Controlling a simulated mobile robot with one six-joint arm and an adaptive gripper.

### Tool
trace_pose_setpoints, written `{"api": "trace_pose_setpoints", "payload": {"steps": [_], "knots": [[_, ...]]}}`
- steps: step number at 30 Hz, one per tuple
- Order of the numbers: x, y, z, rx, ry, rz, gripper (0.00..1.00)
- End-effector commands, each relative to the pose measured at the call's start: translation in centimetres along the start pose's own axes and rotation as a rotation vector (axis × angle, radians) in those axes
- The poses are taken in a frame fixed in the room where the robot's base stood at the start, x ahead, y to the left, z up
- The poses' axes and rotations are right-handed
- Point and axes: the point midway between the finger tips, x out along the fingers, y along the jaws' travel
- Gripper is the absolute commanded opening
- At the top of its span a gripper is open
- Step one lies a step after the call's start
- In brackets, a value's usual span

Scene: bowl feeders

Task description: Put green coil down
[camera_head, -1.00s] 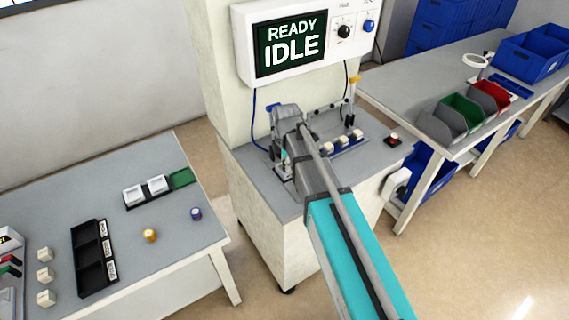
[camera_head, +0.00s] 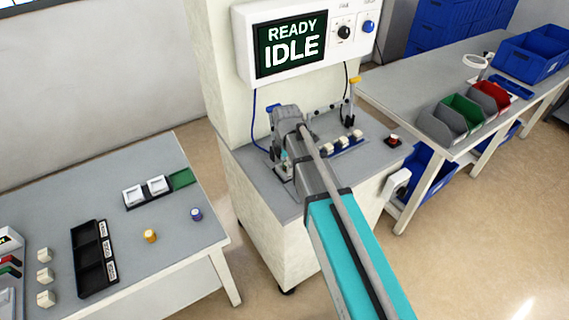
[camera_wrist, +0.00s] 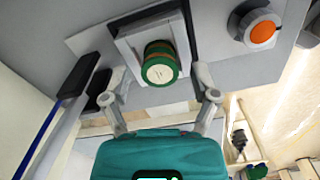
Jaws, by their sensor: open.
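The green coil (camera_wrist: 160,63), a short cylinder with brown bands and a pale round end, sits in a pale square holder (camera_wrist: 127,48) in the wrist view. My gripper (camera_wrist: 160,84) is open, with one finger on each side of the coil. Gaps show between both fingers and the coil. In the head view my arm hides the coil, and my gripper is mostly hidden at the grey station (camera_head: 258,172).
An orange round button (camera_wrist: 262,31) is right of the holder, and a dark clamp-like part (camera_wrist: 78,75) is to the left. The station screen (camera_head: 291,43) reads READY IDLE. Several pale-topped pieces stand in a blue rack (camera_head: 348,147) right of my arm.

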Motion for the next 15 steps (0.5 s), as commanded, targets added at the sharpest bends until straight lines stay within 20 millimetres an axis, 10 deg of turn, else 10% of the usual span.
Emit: {"api": "trace_pose_setpoints", "payload": {"steps": [15], "knots": [[-3.8,0.0,0.0,0.0,0.0,0.0,0.77]]}}
